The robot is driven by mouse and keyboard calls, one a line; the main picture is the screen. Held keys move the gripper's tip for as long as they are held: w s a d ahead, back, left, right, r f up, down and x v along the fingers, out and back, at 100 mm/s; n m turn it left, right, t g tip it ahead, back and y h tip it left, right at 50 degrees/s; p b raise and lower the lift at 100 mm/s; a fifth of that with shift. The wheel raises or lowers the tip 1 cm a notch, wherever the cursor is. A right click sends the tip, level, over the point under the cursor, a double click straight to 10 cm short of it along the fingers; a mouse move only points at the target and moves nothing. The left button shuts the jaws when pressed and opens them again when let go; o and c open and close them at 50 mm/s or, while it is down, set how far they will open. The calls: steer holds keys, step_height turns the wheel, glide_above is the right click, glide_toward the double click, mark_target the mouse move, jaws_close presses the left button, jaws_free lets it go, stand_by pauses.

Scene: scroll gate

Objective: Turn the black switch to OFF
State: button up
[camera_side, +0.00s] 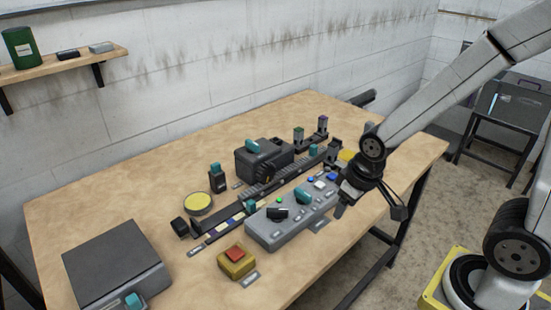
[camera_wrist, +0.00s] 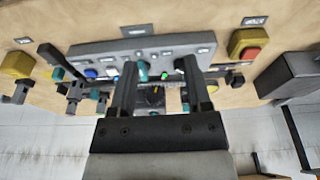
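The black switch (camera_side: 278,213) is a dark handle on the left part of the grey control panel (camera_side: 262,236), near a small green light (camera_side: 279,200). A teal knob (camera_side: 302,197) stands to its right on the same panel. My gripper (camera_side: 342,208) is at the panel's right end, apart from the black switch. In the wrist view my gripper (camera_wrist: 160,70) is open, with nothing clearly held between its fingers. The switch is partly hidden there by the right finger. Its label is too small to read.
A red button on a yellow box (camera_side: 235,258) sits left of the panel. A dark rail (camera_side: 235,222) with small blocks runs behind it. A black box with a teal knob (camera_side: 262,158) stands farther back. The front table edge is mostly clear.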

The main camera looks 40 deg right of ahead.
mark_target(277, 209)
steer(key=w+a+n, duration=0.1)
steer(key=w+n, duration=0.1)
steer(key=w, duration=0.3)
steer(key=w+a+f+n+g, duration=0.1)
steer(key=w+n, duration=0.2)
steer(key=w, duration=0.2)
steer(key=w+a+f+n+g, duration=0.1)
steer(key=w+n, duration=0.2)
steer(key=w, duration=0.2)
steer(key=shift+w+a+f, duration=0.1)
steer(key=shift+w+a, duration=0.25)
steer(key=shift+a, duration=0.05)
steer(key=shift+w+a+f+n+g, duration=0.2)
steer(key=shift+w+n+g, duration=0.15)
steer(key=shift+w, duration=0.3)
steer(key=shift+f, duration=0.15)
steer(key=shift+f, duration=3.75)
jaws_close()
